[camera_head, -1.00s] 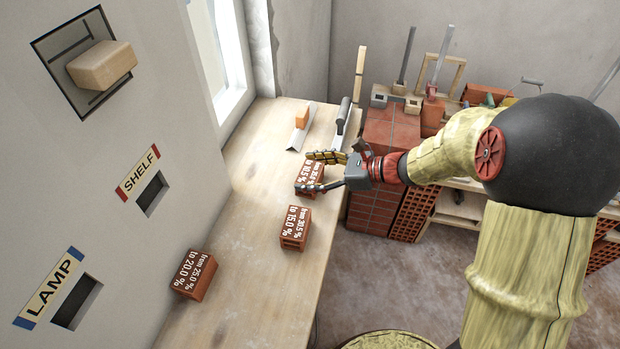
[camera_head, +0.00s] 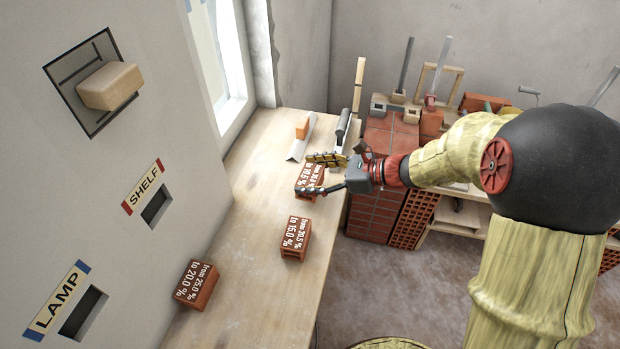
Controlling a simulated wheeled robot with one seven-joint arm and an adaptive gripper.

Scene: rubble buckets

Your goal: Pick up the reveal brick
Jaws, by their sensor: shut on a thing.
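Three red bricks with white printed labels are on the wooden bench. My gripper (camera_head: 316,174) is shut on the farthest labelled brick (camera_head: 310,177), with one finger on its far side and one on its near side. The fingers cover part of its label, whose end reads "to 10.5 %". I cannot tell whether it is clear of the bench. No brick is marked "reveal".
A tan block (camera_head: 110,87) sits in a wall recess at left. Slots marked SHELF (camera_head: 156,207) and LAMP (camera_head: 83,313) are below. A brick stack (camera_head: 378,190) stands right.

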